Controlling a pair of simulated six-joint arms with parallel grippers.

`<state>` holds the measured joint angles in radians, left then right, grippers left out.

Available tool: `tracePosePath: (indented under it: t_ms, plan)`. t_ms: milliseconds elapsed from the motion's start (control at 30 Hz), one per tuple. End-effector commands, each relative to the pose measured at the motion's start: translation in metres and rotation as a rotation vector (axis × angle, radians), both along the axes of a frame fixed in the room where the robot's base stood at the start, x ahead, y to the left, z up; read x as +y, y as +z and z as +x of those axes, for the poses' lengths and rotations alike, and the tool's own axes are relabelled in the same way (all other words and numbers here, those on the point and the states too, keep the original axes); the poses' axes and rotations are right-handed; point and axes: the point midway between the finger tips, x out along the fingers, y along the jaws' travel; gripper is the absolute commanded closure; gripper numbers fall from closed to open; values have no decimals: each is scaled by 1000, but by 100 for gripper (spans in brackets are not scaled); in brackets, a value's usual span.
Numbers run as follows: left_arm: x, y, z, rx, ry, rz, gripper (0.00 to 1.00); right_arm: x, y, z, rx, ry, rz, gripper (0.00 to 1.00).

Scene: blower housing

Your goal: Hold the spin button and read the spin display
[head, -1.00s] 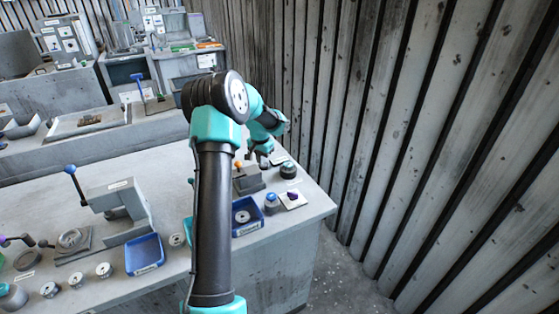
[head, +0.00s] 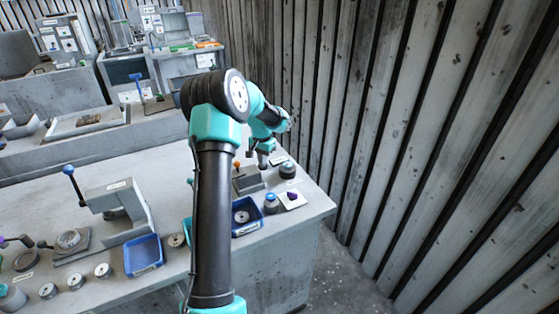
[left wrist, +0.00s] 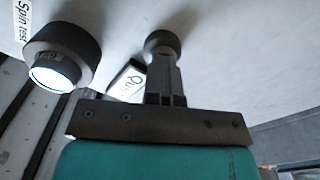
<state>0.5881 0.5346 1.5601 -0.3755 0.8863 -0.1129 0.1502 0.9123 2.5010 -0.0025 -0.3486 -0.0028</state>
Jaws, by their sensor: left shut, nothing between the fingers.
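My left gripper (head: 263,164) is shut and empty, pointing down at the far right end of the bench. In the left wrist view its fingers (left wrist: 163,62) end at a round grey button (left wrist: 162,41). They seem to touch it, but I cannot tell how far it is pressed. Beside it is a dark round spin display (left wrist: 62,58) with a bright white face, next to a "Spin test" label (left wrist: 20,20). I can read no value on the face. In the head view the display (head: 287,171) stands right of the gripper. My right gripper is not in view.
Blue bins (head: 144,254) and a press (head: 118,205) are left. A slatted wall (head: 420,150) is close on the right.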

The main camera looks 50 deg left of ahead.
Motion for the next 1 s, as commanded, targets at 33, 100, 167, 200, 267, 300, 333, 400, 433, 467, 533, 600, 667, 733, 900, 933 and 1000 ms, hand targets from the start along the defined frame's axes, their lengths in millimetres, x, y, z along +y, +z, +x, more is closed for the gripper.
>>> tracePosePath:
  t_ms: [33,100,167,200,267,300,333,400,433,467,533,600,667,733,900,933,1000]
  plan:
    - [-3,-2,-1,8,-2,-8,100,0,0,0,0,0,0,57]
    - [-2,3,-1,6,-2,-7,100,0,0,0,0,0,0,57]
    - [-2,8,0,4,-2,-4,100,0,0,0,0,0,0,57]
    - [-1,11,0,2,-2,-3,100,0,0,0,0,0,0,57]
    - [-1,15,0,2,-1,-1,100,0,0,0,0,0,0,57]
    - [0,18,0,1,-1,-1,100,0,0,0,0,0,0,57]
    - [0,20,0,1,-1,-1,100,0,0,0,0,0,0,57]
    - [0,25,0,0,-2,0,100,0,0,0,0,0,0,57]
    - [0,27,0,0,-2,0,100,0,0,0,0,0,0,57]
    - [0,28,0,-1,-2,0,100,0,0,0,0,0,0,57]
    - [0,32,0,-1,-2,1,100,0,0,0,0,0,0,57]
    - [1,34,0,-1,-2,1,100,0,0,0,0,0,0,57]
    - [1,34,0,-1,-2,1,100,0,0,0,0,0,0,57]
    - [1,34,0,-1,-2,1,100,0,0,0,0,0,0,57]
    - [1,35,0,-1,-2,2,100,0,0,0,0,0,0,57]
    - [1,35,0,-1,-2,2,100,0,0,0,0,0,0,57]
    - [1,35,0,-1,-2,2,100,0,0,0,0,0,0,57]
